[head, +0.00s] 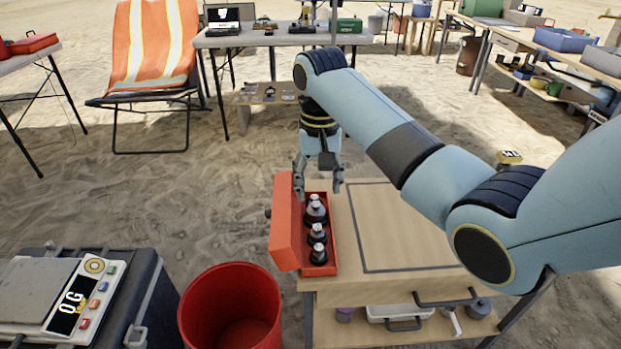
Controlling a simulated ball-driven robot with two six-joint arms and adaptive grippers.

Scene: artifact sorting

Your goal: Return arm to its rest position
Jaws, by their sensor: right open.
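My right gripper (319,178) is open and points down. It hangs over the far end of an open red box (283,235) on the wooden work table (395,225). I see nothing held between the fingers. Whether the fingertips touch the box rim or a bottle I cannot tell. My right arm reaches in from the right side across the table. My left gripper is not in view.
A red bucket (231,310) stands left of the table, beside a dark case bearing a scale (62,295). An orange folding chair (150,60) and a table with gear (285,38) stand behind. The tabletop right of the red box is clear.

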